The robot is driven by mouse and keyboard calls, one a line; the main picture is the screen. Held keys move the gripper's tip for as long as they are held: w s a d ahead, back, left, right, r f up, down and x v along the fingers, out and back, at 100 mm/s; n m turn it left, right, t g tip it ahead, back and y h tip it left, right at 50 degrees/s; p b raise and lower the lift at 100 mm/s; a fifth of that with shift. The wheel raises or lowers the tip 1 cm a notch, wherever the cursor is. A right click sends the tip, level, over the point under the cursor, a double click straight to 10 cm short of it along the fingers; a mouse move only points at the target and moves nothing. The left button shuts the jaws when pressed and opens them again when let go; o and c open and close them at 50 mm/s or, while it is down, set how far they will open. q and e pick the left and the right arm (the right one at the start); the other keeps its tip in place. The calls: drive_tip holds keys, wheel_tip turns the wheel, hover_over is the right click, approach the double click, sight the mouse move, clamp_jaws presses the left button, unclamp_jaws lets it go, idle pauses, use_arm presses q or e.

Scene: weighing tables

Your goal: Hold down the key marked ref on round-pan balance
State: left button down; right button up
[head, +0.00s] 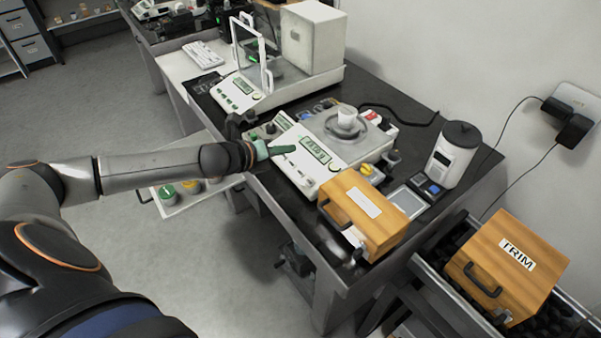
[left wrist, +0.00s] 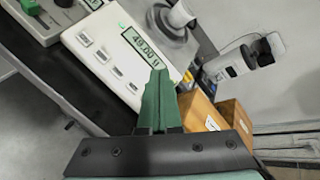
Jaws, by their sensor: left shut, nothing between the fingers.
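The round-pan balance (head: 343,162) is a white unit on the dark bench, with a lit green display (head: 315,150) and a round pan (head: 345,126) bearing a small pale cup (head: 347,114). In the left wrist view the balance (left wrist: 112,48) shows a display (left wrist: 141,41) and a row of pale keys (left wrist: 101,56); their labels are too small to read. My left gripper (head: 286,150) is shut and empty, its green fingers over the balance's front. In the left wrist view its fingertips (left wrist: 159,74) lie below the display, right of the keys. I cannot tell whether they touch. My right gripper is out of view.
A wooden box (head: 362,232) stands close right of the balance. A balance with a glass shield (head: 240,92) stands behind, to the left. A white canister (head: 453,155) is at the right. A wooden TRIM box (head: 478,270) sits in a crate. Floor at left is open.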

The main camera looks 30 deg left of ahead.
use_arm(q)
drive_tip(key=b, duration=0.5)
hover_over(300, 173)
drive_tip(key=s, duration=0.3)
wheel_tip(300, 173, down, 6)
drive_tip(key=shift+w+a+f+b, duration=0.15)
drive_tip(key=shift+w+f+b, duration=0.1)
drive_tip(key=shift+f, duration=0.25)
drive_tip(key=shift+w+a+f+b, duration=0.1)
drive_tip(key=shift+w+f+b, duration=0.1)
drive_tip(key=shift+f, duration=0.25)
drive_tip(key=shift+f, duration=0.2)
idle(0.4)
drive_tip(key=shift+w+f, duration=0.1)
drive_tip(key=shift+f, duration=0.15)
drive_tip(key=shift+d+f, duration=0.1)
drive_tip(key=shift+f, duration=0.3)
idle(1.7)
drive_tip(key=shift+r, duration=0.1)
idle(1.5)
drive_tip(key=shift+r+p, duration=0.75)
drive_tip(key=shift+p, duration=0.1)
